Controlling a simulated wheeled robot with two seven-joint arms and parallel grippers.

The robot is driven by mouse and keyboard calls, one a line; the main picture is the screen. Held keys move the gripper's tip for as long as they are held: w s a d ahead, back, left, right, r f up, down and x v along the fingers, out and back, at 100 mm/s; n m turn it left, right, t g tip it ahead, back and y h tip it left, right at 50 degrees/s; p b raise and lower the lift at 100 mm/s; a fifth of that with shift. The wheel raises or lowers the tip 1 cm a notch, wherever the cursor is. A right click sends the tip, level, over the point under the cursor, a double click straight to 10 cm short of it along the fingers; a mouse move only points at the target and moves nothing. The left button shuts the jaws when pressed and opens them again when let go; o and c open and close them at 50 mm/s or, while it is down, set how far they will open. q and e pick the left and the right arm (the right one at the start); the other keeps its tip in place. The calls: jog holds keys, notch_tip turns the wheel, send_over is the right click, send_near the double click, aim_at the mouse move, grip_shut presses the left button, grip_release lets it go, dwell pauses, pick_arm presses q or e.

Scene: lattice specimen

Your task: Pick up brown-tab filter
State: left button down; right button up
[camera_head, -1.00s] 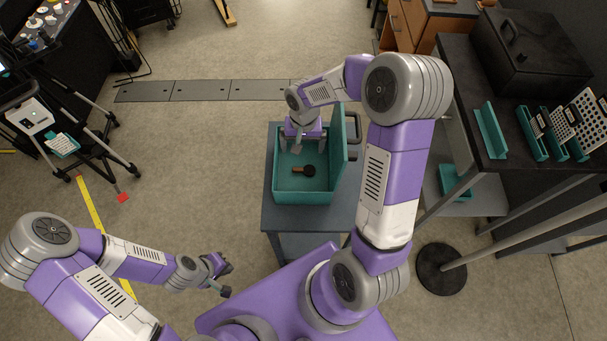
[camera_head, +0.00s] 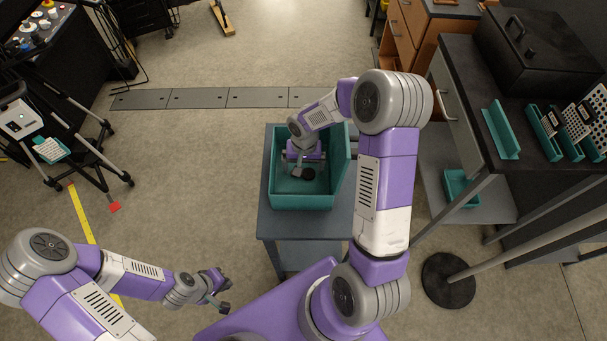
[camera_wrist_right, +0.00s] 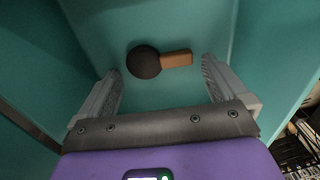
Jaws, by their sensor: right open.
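The brown-tab filter, a dark round disc with a brown tab (camera_wrist_right: 160,61), lies on the floor of a teal open box (camera_head: 303,201). In the head view the dark disc (camera_head: 309,173) shows just beside my right gripper, and the tab is mostly hidden. My right gripper (camera_wrist_right: 160,82) is open inside the box, its two fingers apart, with the filter just beyond and between the fingertips, not gripped. My left gripper (camera_head: 225,293) is over the floor at lower left, away from the box; its fingers look apart.
The box stands on a small grey cart (camera_head: 277,231). Box walls rise close around my right gripper. At right, a dark bench (camera_head: 500,150) holds a black case (camera_head: 535,55) and teal racks (camera_head: 502,130). A round black stand base (camera_head: 448,281) is on the floor.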

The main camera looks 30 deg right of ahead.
jog(key=shift+f, duration=0.5)
jog(key=shift+r, duration=0.1)
jog(key=c, duration=0.9)
